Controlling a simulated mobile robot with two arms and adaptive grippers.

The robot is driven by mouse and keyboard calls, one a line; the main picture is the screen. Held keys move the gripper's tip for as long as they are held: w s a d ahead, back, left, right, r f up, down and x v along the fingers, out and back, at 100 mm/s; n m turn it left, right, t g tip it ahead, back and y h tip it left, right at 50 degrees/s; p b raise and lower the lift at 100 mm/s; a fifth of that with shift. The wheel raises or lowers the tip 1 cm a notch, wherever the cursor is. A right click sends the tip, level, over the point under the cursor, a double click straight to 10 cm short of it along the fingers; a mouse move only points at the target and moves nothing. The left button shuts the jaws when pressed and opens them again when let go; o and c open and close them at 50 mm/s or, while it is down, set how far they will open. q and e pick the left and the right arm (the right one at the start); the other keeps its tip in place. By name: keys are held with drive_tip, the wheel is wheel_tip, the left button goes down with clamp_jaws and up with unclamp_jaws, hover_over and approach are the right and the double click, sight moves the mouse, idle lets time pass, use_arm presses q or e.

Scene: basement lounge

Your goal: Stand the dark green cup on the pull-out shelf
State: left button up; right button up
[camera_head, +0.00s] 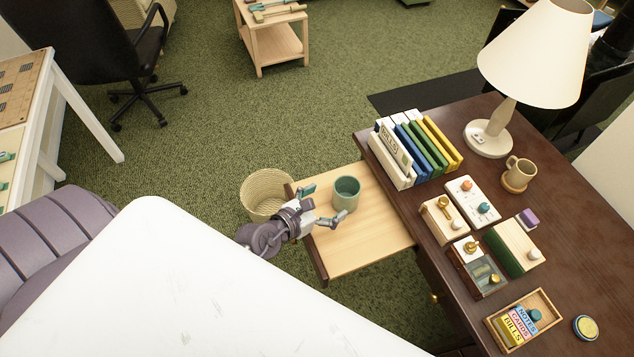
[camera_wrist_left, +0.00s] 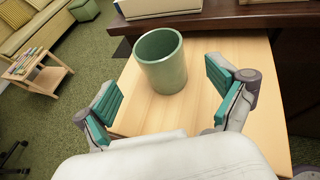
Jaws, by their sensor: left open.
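The dark green cup (camera_head: 346,193) stands upright on the light wood pull-out shelf (camera_head: 368,243), near the shelf's far side. In the left wrist view the cup (camera_wrist_left: 162,62) is upright and its open top shows. The bare shelf (camera_wrist_left: 207,50) lies around it. My left gripper (camera_head: 327,205) is open at the left part of the shelf, with its fingers pointing toward the cup. In the left wrist view the cup is just beyond and between the spread fingertips (camera_wrist_left: 165,88), and no finger appears to touch it. My right gripper is not in view.
The dark desk (camera_head: 592,232) adjoins the shelf on the right. A woven basket (camera_head: 262,196) stands on the floor left of the shelf. The shelf's front part is clear.

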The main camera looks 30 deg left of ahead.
use_arm(q)
drive_tip(key=v, duration=0.3)
drive_tip(key=shift+s+a+r, duration=0.1)
drive_tip(key=shift+s+r, duration=0.05)
drive_tip(key=shift+s, duration=0.15)
